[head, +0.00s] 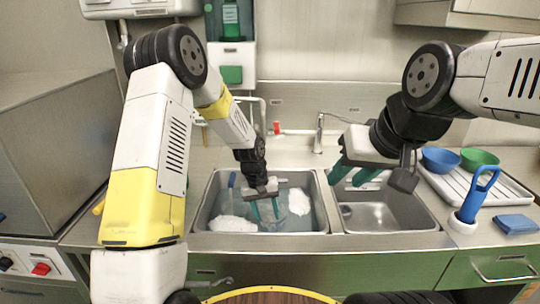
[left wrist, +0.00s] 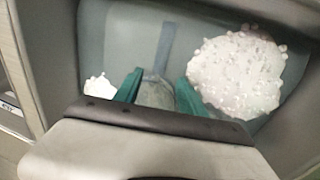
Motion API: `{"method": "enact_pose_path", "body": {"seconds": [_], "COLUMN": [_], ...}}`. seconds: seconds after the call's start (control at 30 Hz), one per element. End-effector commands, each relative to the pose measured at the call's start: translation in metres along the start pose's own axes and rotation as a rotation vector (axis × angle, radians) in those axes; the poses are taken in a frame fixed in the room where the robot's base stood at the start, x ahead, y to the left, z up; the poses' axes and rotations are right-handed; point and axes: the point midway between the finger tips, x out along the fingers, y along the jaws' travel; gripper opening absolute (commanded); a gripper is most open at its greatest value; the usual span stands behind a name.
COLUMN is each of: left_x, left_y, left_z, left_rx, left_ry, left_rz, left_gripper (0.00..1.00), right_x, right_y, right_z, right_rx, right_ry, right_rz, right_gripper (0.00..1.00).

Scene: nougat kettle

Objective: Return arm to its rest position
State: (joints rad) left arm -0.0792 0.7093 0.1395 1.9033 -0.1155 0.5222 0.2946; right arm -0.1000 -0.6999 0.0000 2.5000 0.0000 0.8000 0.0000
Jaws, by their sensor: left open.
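My left arm (head: 150,150) comes in from the left and reaches down into the left sink basin (head: 322,205). My left gripper (head: 265,212) is open, its teal fingers low in the basin between two patches of white foam. In the left wrist view the fingers (left wrist: 157,95) stand apart, with a greyish, see-through object (left wrist: 155,92) showing between them; I cannot tell whether they touch it. My right arm (head: 430,80) comes in from the right. My right gripper (head: 355,176) hangs over the right basin (head: 385,218), with its teal fingers apart and nothing seen between them.
Foam (head: 232,223) and a blue strip (head: 231,180) are in the left basin. The tap (head: 320,135) stands behind the basins. To the right are a drying rack (head: 505,190), a blue bowl (head: 440,160), a green bowl (head: 479,159), a blue brush (head: 478,195) and a blue cloth (head: 516,223).

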Motion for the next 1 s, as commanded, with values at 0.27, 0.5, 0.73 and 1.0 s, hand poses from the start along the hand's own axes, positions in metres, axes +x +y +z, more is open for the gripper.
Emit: {"method": "enact_pose_path", "body": {"seconds": [0.27, 0.5, 0.73, 1.0], "left_x": [-0.112, -0.216, -0.286, -0.323], "left_y": [-0.014, -0.032, -0.048, -0.062], "left_z": [0.014, 0.065, 0.132, 0.208], "left_rx": [0.033, 0.06, 0.081, 0.105], "left_ry": [0.12, 0.246, 0.366, 0.488], "left_rz": [-0.018, -0.031, -0.029, -0.013], "left_gripper": [0.48, 0.48, 0.48, 0.48], "right_x": [0.0, 0.0, 0.0, 0.0], "right_y": [0.0, 0.0, 0.0, 0.0], "right_z": [0.0, 0.0, 0.0, 0.0], "right_rx": [0.0, 0.0, 0.0, 0.0], "right_ry": [0.0, 0.0, 0.0, 0.0], "right_rz": [0.0, 0.0, 0.0, 0.0], "right_gripper": [0.36, 0.36, 0.36, 0.36]}}
